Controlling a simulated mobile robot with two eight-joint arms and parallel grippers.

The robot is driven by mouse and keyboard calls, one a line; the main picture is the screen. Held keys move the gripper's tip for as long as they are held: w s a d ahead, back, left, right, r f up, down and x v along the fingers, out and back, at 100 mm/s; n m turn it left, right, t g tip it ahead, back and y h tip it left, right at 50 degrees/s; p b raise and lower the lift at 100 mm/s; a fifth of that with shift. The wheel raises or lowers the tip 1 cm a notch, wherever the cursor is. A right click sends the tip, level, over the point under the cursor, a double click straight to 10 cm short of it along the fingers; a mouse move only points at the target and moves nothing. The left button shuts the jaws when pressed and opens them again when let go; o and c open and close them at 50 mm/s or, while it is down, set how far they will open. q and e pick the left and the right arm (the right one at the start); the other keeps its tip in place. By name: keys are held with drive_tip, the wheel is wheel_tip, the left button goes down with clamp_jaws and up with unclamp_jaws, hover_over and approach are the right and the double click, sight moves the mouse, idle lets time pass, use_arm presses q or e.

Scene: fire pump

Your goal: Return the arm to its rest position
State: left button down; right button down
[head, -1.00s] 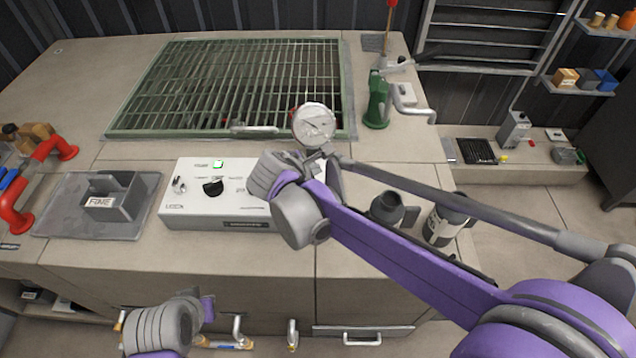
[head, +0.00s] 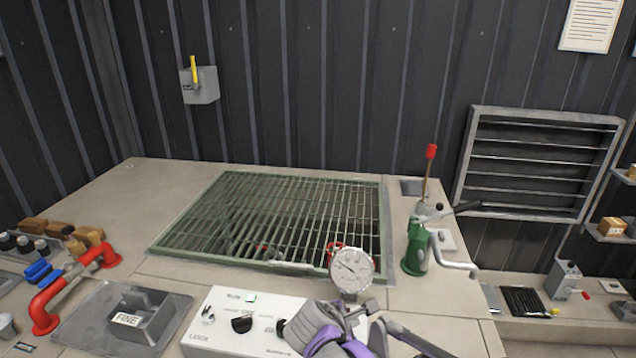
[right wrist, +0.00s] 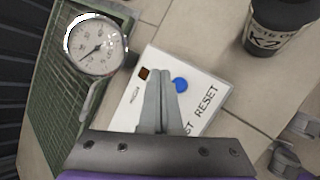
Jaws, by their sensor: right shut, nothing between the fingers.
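My right arm with its purple and grey links comes in at the bottom of the head view. Its gripper is turned away there and hidden behind the wrist. In the right wrist view the right gripper (right wrist: 160,85) has its two grey fingers together, with nothing between them. They lie over the white control box (right wrist: 195,75), near a blue button (right wrist: 180,84) and the word RESET. In the head view the control box (head: 222,318) shows a black knob and a lit green button. My left gripper is out of the head view.
A round pressure gauge (head: 351,268) stands close beside my right wrist. Behind it is a green grating (head: 270,215). A green hand pump (head: 415,248) stands to the right. A red pipe (head: 45,305) and a grey FINE box (head: 150,315) are at left. A dark bottle (right wrist: 280,25) stands near the gripper.

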drive_tip(key=s+d+f+m+y, duration=0.1)
drive_tip(key=s+d+f+m, duration=0.1)
drive_tip(key=s+m, duration=0.4)
drive_tip(key=s+d+f+m+g+y, duration=0.1)
drive_tip(key=s+d+f+m+y, duration=0.1)
drive_tip(key=s+m, duration=0.4)
drive_tip(key=s+d+f+m+y, duration=0.2)
drive_tip(key=s+d+m, duration=0.2)
drive_tip(key=s+m, duration=0.3)
drive_tip(key=s, duration=0.4)
drive_tip(key=shift+f+g, duration=0.15)
drive_tip(key=shift+g, duration=0.25)
